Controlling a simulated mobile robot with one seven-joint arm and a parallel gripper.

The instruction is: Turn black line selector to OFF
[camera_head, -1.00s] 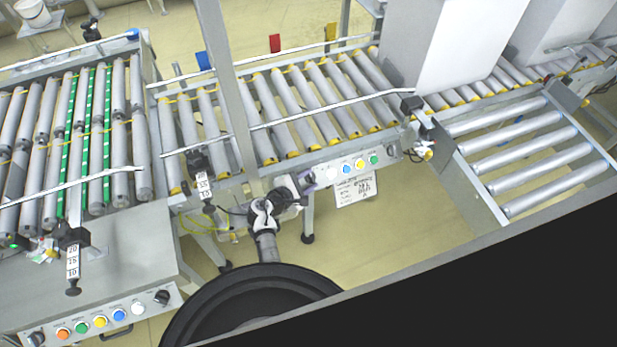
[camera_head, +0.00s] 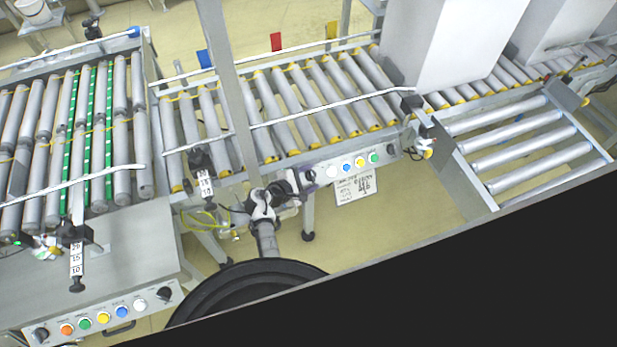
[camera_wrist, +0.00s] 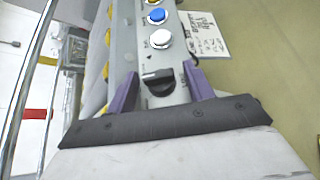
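The black line selector (camera_wrist: 158,82) is a round black knob with a light mark toward its left side in the wrist view. It sits on a grey control panel (camera_wrist: 180,55), just below a white button. My gripper (camera_wrist: 160,71) has its purple fingers apart, one on each side of the selector, with visible gaps to the knob. Whether the fingertips touch the panel is unclear. In the head view my gripper (camera_head: 307,181) is at the left end of the panel with white, blue, yellow and green buttons, and it hides the selector there.
A paper sign (camera_head: 355,188) hangs below the panel. Roller conveyors (camera_head: 290,105) run behind it, with large grey boxes (camera_head: 445,45) at the right. Another button panel (camera_head: 105,312) with black knobs is at lower left. A metal post (camera_head: 225,70) rises near my arm.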

